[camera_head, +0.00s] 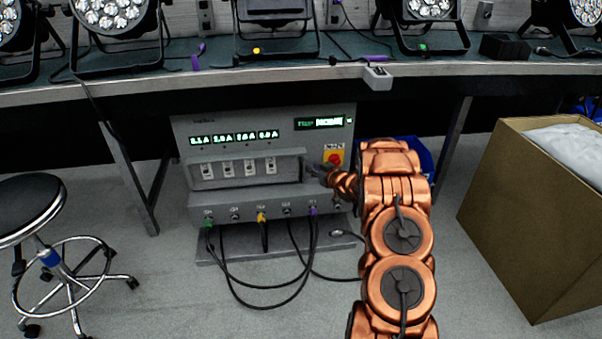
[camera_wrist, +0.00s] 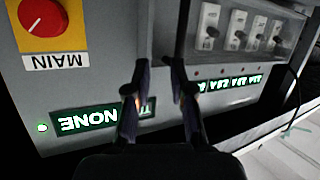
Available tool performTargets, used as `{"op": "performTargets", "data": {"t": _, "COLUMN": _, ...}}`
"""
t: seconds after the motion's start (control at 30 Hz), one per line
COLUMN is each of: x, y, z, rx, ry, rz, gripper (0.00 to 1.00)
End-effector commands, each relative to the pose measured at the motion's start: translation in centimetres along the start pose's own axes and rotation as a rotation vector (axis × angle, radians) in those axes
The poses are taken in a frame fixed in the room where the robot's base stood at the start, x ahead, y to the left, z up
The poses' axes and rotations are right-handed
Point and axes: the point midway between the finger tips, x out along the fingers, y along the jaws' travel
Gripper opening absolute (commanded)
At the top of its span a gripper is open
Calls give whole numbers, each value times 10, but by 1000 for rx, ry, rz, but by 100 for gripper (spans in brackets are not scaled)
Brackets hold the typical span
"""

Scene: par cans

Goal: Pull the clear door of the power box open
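The power box (camera_head: 265,135) is a grey cabinet on the floor under the bench. Its clear door (camera_head: 245,168) lies over a row of white breaker switches, and it also shows in the wrist view (camera_wrist: 262,60), upside down. The door looks closed. My gripper (camera_head: 318,172) is at the door's right end in the head view. In the wrist view my gripper (camera_wrist: 160,72) has its two dark fingers apart, with grey panel showing between them. One finger overlaps the door's near edge; whether it touches is unclear. No handle can be made out.
A red main knob on yellow (camera_head: 333,158) sits just right of the door. Cables (camera_head: 265,300) hang from coloured sockets below it. A stool (camera_head: 45,235) stands left, a cardboard box (camera_head: 530,215) right. The bench edge (camera_head: 200,80) runs above.

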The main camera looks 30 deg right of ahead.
Motion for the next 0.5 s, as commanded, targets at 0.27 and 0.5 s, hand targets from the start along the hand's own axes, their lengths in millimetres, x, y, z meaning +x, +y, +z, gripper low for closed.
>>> {"op": "performTargets", "data": {"t": 0.27, "x": -3, "y": -8, "z": 34, "rx": 71, "ry": 210, "rz": -119, "gripper": 23}}
{"op": "performTargets", "data": {"t": 0.5, "x": -9, "y": -13, "z": 40, "rx": 99, "ry": 290, "rz": -164, "gripper": 23}}
